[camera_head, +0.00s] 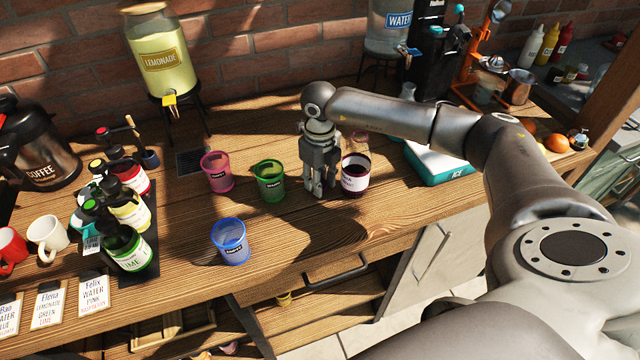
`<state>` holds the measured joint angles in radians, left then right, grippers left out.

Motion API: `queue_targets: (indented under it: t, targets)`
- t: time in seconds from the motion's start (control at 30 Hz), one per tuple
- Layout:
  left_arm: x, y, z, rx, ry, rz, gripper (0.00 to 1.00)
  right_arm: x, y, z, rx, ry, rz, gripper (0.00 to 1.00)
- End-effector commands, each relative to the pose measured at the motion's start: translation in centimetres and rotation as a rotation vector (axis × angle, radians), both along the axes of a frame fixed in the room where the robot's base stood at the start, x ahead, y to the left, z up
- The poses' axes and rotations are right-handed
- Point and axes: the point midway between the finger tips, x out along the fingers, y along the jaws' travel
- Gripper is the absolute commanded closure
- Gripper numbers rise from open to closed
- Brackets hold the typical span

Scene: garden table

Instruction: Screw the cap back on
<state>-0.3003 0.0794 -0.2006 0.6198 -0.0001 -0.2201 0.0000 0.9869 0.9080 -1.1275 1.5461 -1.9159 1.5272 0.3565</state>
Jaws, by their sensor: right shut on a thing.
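A clear bottle with dark red contents and a white label (355,178) stands upright on the wooden counter, and no cap shows on its top. My right gripper (318,188) points down just left of this bottle, with its fingertips low near the counter. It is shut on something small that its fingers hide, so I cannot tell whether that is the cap. Whether the gripper touches the bottle is not clear. My left gripper is not in view.
Pink (217,172), green (269,181) and blue (231,241) cups stand to the left. Several syrup bottles (130,247) stand on a dark rack. A teal-and-white ice box (437,165) is at the right. The counter's front middle is clear.

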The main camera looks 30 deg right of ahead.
Motion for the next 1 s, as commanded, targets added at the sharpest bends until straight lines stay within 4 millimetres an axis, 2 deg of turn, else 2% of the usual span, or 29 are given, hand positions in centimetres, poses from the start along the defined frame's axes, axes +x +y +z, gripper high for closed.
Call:
queue_targets:
  t: [0.37, 0.47, 0.63, 0.77, 0.9, 1.0]
  targets:
    - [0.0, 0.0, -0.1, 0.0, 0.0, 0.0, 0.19, 0.0, 0.0, 0.3, 0.0, -0.001, 0.0, 0.78]
    - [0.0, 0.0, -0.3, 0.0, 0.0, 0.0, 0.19, 0.1, 0.0, 0.9, 0.0, -0.002, 0.0, 0.78]
    - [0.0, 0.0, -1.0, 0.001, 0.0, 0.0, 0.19, 0.1, 0.1, 3.3, 0.0, -0.005, 0.002, 0.78]
    - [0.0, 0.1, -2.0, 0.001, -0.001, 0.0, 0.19, -1.0, 2.0, 5.5, 0.0, -0.007, 0.006, 0.78]
    - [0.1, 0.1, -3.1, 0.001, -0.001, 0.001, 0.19, -2.3, 4.4, 8.6, 0.002, -0.008, 0.007, 0.78]
    - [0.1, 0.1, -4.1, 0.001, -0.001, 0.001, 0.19, -3.7, 6.7, 9.7, 0.0, -0.004, 0.011, 0.78]
